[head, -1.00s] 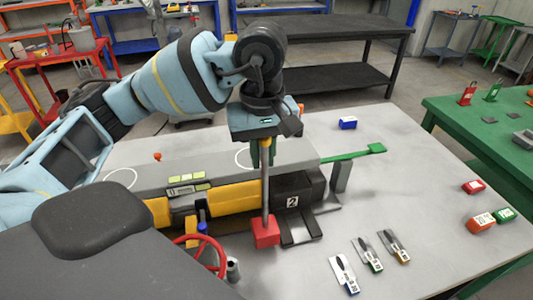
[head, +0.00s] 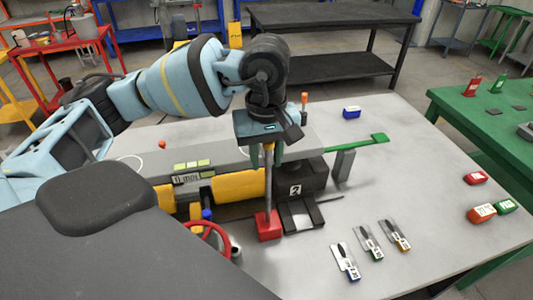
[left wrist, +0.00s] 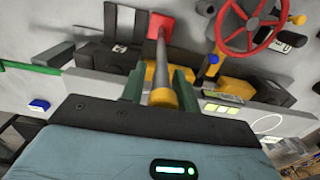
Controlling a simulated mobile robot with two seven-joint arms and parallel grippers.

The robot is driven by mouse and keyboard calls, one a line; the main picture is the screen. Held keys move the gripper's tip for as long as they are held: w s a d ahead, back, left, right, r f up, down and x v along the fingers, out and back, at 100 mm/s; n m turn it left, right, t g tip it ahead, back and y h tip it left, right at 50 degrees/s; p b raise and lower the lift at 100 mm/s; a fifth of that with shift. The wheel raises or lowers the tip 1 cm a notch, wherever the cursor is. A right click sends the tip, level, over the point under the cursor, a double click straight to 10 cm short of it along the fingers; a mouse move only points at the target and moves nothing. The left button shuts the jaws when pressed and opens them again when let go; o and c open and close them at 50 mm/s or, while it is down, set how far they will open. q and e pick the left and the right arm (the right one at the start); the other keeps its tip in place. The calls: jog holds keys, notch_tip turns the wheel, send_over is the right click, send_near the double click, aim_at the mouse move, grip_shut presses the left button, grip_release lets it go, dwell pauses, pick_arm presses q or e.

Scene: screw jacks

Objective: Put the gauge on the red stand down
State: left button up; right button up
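The gauge on the red stand has a red block base (head: 268,226), a grey rod and a yellow collar (left wrist: 163,97) at its top. It stands upright, its base seemingly on the grey table beside a dark slotted plate. In the left wrist view its red base (left wrist: 161,25) is at the top centre. My left gripper (head: 267,155) points down over the top of the rod. Its green fingers are apart, one on each side of the rod, with gaps visible; they also show in the left wrist view (left wrist: 160,85). My right gripper is not in view.
A black block marked 2 (head: 297,182) and the slotted plate (head: 301,215) are right of the stand. A red handwheel (head: 207,228) is to its left.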

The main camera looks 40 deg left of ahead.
pick_arm(q)
jog(key=shift+o, duration=0.3)
jog(key=shift+r, duration=0.1)
notch_tip(320, 180, up, 12)
jog(key=shift+p, duration=0.45)
dwell(2.1)
